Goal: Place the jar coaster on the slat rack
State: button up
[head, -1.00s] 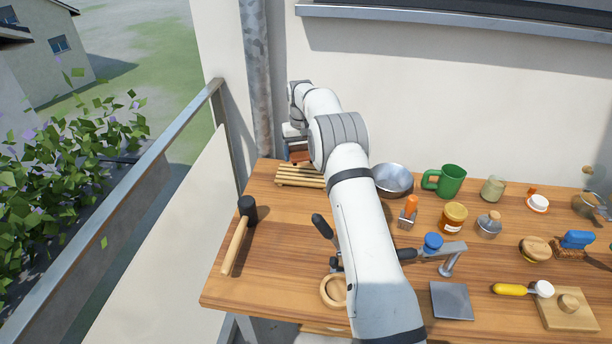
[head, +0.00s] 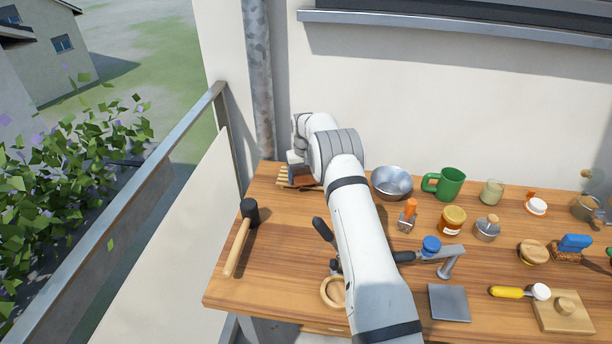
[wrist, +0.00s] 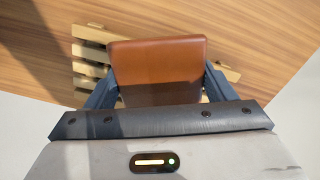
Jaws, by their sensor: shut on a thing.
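The jar coaster (wrist: 158,65) is a reddish-brown square with rounded corners. In the wrist view it sits between the two dark fingers of my gripper (wrist: 160,88), which is shut on it. The slat rack (wrist: 88,52) is made of pale wooden slats and lies behind the coaster in that view, partly covered by it. In the head view the slat rack (head: 284,178) is at the back left of the table, and the coaster (head: 303,182) shows as a brown edge over it below my gripper. I cannot tell whether coaster and rack touch.
A metal bowl (head: 392,182) stands right of the rack, with a green mug (head: 450,182) beyond it. A black-headed mallet (head: 240,240) lies at the left edge. A wooden ring (head: 333,291) lies near the front. The tabletop between mallet and ring is clear.

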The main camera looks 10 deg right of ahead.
aim_at(304, 175)
jog(key=o, duration=1)
notch_tip(304, 175, up, 12)
jog(key=b, duration=0.2)
jog(key=s+r, duration=0.9)
jog(key=r, duration=0.3)
jog(key=s+d+r+t, duration=0.1)
jog(key=s+r, duration=0.2)
jog(key=s, duration=0.4)
jog(key=s+r+t, duration=0.1)
jog(key=s+r, duration=0.2)
jog(key=s, duration=0.3)
jog(key=shift+m+t, duration=0.5)
jog(key=s+f, duration=0.1)
jog(key=s, duration=0.8)
jog(key=s+f, duration=0.2)
jog(key=s, duration=0.7)
jog(key=s+f, duration=0.1)
jog(key=s, duration=0.7)
jog(key=shift+s+d+f, duration=0.2)
jog(key=shift+s+d, duration=0.2)
